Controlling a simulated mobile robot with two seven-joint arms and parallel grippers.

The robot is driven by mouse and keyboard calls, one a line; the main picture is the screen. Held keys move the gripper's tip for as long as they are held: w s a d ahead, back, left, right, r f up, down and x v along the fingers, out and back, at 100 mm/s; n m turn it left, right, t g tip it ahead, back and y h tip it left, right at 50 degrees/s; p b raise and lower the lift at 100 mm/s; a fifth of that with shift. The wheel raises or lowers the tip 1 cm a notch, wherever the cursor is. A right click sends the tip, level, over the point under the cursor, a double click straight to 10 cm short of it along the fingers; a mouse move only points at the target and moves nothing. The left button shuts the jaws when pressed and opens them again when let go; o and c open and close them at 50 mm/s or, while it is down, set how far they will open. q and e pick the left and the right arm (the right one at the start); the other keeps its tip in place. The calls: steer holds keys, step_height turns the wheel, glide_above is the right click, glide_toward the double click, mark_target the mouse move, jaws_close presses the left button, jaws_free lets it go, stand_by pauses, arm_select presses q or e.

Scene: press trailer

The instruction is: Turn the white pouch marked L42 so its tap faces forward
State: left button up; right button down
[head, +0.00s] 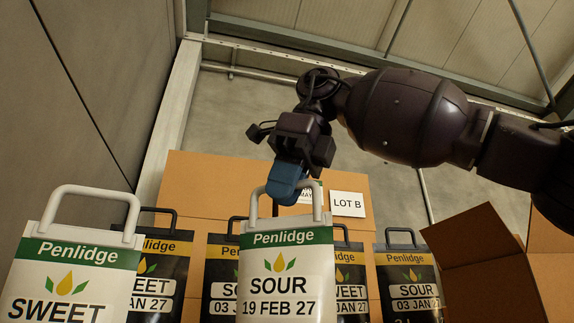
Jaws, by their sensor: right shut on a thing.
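A white pouch (284,279) with a green Penlidge band, marked SOUR 19 FEB 27, stands upright in the middle with its printed face towards me. My right gripper (288,182) has blue fingertips and is shut on the top bar of its white handle. A second white pouch (66,272), marked SWEET, stands at the front left, apart from the gripper. The lower parts of both pouches are cut off by the picture's bottom edge. No L42 mark and no tap shows. My left gripper is not in view.
Several black pouches stand behind, one black SWEET pouch (160,272) at left and a black SOUR pouch (409,283) at right. A cardboard box (190,195) with a LOT B label (347,204) is behind them. An open carton (487,265) stands at the right.

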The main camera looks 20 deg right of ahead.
mark_target(270, 255)
steer(key=shift+w+a+f+n, duration=0.1)
steer(key=shift+a+f+n, duration=0.15)
steer(key=shift+a+n, duration=0.15)
steer(key=shift+a+r+n+g, duration=0.1)
steer(key=shift+a+n+g, duration=0.3)
steer(key=shift+a+n, duration=0.15)
steer(key=shift+d+n+y+p, duration=0.2)
steer(key=shift+n+y+p, duration=0.1)
steer(key=shift+n, duration=0.45)
steer(key=n+g+p, duration=0.1)
steer(key=n, duration=0.1)
steer(key=shift+a+n, duration=0.1)
steer(key=shift+n, duration=0.2)
steer(key=shift+f+b, duration=0.7)
steer(key=shift+f, duration=0.15)
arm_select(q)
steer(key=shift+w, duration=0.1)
arm_select(e)
steer(key=shift+f, duration=0.3)
arm_select(q)
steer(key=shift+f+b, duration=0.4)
steer(key=shift+b, duration=0.1)
arm_select(e)
steer(key=shift+f, duration=0.45)
steer(key=c, duration=1.1)
jaws_free()
steer(key=shift+f, duration=0.1)
